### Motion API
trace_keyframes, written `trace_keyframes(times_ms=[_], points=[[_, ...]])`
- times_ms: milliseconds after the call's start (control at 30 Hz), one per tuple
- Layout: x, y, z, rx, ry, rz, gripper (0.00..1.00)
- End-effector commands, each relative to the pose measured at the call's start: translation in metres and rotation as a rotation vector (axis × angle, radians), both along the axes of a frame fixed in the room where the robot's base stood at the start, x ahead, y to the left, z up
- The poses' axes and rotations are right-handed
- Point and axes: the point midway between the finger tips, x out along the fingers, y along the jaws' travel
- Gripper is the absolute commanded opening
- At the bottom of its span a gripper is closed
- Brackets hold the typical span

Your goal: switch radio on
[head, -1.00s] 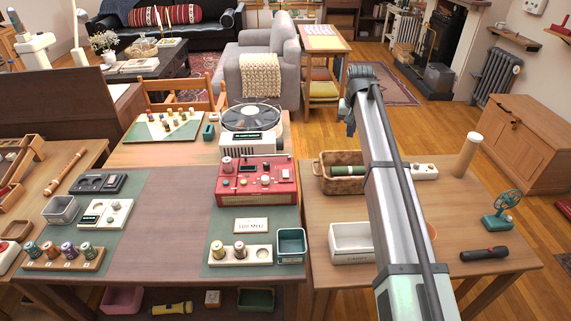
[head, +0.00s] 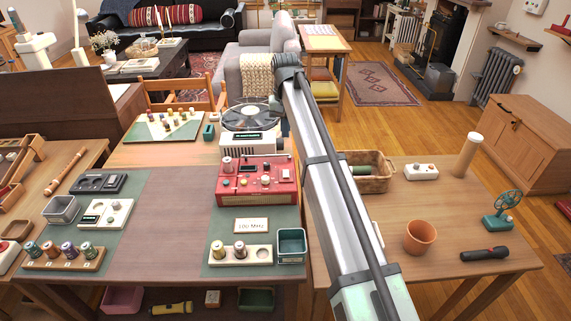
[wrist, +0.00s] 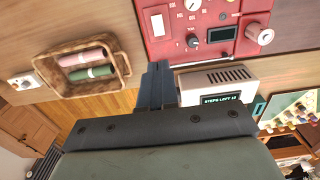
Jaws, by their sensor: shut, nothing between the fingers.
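The red radio (head: 280,199) stands on the green mat, its top panel carrying knobs, a small dark display and a pale switch-like piece near its right end. In the wrist view the radio (wrist: 178,52) fills the top, with a white rectangle, a red button, a dark screen and a large knob. My gripper (wrist: 158,66) is shut and empty; its fingertips appear just below the radio's edge, with no clear contact. In the head view my arm passes right of the radio and the fingers cannot be made out. I cannot tell whether the radio is on.
A white device with a round clear top (head: 252,146) stands behind the radio. A card reading 100 MHz (head: 251,226), a white peg block (head: 257,255) and a teal bin (head: 291,259) are in front. A wicker basket (head: 374,184) and terracotta pot (head: 420,250) are to the right.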

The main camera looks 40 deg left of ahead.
Motion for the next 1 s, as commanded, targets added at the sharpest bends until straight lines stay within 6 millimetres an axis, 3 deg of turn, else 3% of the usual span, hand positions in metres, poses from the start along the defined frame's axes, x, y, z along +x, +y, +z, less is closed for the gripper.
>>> trace_keyframes(times_ms=[167,333,1000], points=[[0.0,0.0,-0.002,0.0,0.0,0.0,0.0],[0.0,-0.001,-0.017,-0.001,0.001,-0.001,0.0],[0.0,-0.001,-0.124,-0.001,0.001,-0.001,0.0]])
